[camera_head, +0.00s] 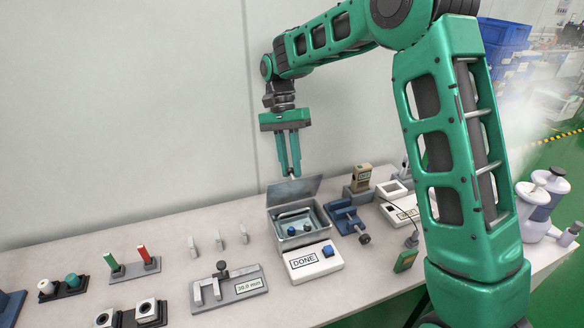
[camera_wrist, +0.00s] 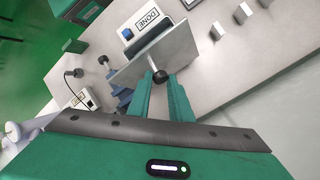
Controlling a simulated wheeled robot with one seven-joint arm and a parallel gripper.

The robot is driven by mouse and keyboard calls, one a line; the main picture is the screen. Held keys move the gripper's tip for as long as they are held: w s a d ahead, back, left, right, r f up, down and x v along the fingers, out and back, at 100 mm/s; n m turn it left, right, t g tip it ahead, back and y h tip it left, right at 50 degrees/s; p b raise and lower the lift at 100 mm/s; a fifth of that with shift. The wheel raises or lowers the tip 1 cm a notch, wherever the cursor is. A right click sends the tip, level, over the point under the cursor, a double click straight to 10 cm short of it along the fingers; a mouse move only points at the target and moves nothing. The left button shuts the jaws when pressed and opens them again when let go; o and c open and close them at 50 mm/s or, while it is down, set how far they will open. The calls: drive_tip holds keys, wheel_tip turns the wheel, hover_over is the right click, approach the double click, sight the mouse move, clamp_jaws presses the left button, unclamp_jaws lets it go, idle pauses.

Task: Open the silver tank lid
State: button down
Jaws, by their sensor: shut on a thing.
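The silver tank (camera_head: 288,243) stands on the table, and its lid (camera_head: 294,191) is swung up at the back, so the inside shows. Inside are blue and dark parts. My gripper (camera_head: 291,174) reaches down from above to the lid's upper edge. The lid hides most of the tank in that view.
A white DONE box (camera_head: 313,263) with a blue button stands in front of the tank. A blue vise (camera_head: 346,217) is close on its right. The wall is behind.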

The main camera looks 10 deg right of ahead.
drive_tip(key=shift+a+f, duration=0.1)
drive_tip(key=shift+a, duration=0.4)
drive_tip(key=c, duration=1.6)
unclamp_jaws()
drive_tip(key=shift+w+a, duration=0.1)
drive_tip(key=shift+d, duration=0.25)
drive_tip(key=shift+r, duration=0.45)
drive_tip(key=s+a+r, duration=0.2)
drive_tip(key=a+r, duration=0.1)
drive_tip(key=s+a+r, duration=0.2)
drive_tip(key=a+r, duration=0.1)
drive_tip(key=s+a+r, duration=0.3)
drive_tip(key=r, duration=0.1)
drive_tip(key=shift+a, duration=0.15)
